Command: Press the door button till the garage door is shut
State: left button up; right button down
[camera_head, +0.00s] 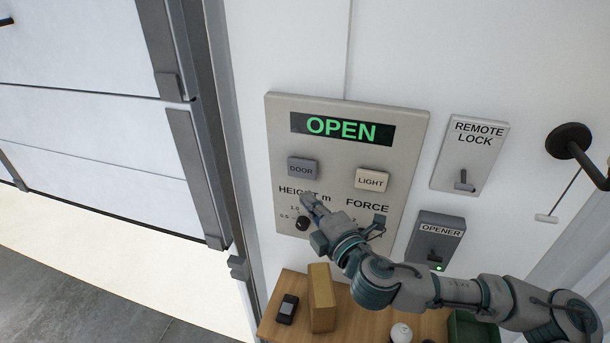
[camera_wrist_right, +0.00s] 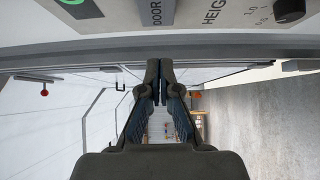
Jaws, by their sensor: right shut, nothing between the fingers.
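The grey DOOR button (camera_head: 303,169) is on the wall-mounted control panel (camera_head: 412,135), whose display (camera_head: 342,129) reads OPEN in green. The DOOR button also shows at the top of the wrist view (camera_wrist_right: 153,12). My right gripper (camera_head: 308,199) is shut and empty, its fingertips just below the DOOR button, over the HEIGHT label; contact with the panel cannot be told. The shut fingers also show in the wrist view (camera_wrist_right: 160,80). The white garage door (camera_head: 90,125) is at left, its lower edge above a bright floor strip. My left gripper is not in view.
A LIGHT button (camera_head: 372,181) and HEIGHT knob (camera_head: 303,223) are close to the gripper. The REMOTE LOCK switch (camera_head: 468,155) and OPENER box (camera_head: 435,238) are to the right. Below, a wooden shelf (camera_head: 350,325) holds a wooden block (camera_head: 321,298) and a small black device (camera_head: 287,309).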

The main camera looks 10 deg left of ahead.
aim_at(297, 170)
jog(key=x, duration=0.2)
jog(key=p+x, duration=0.1)
jog(key=x, duration=0.1)
jog(key=w+d+p+x, duration=0.1)
jog(key=x, duration=0.2)
jog(key=shift+w+d, duration=0.1)
jog(key=shift+w, duration=0.05)
jog(key=shift+w+d, duration=0.1)
jog(key=shift+w, duration=0.3)
jog(key=shift+d, duration=0.2)
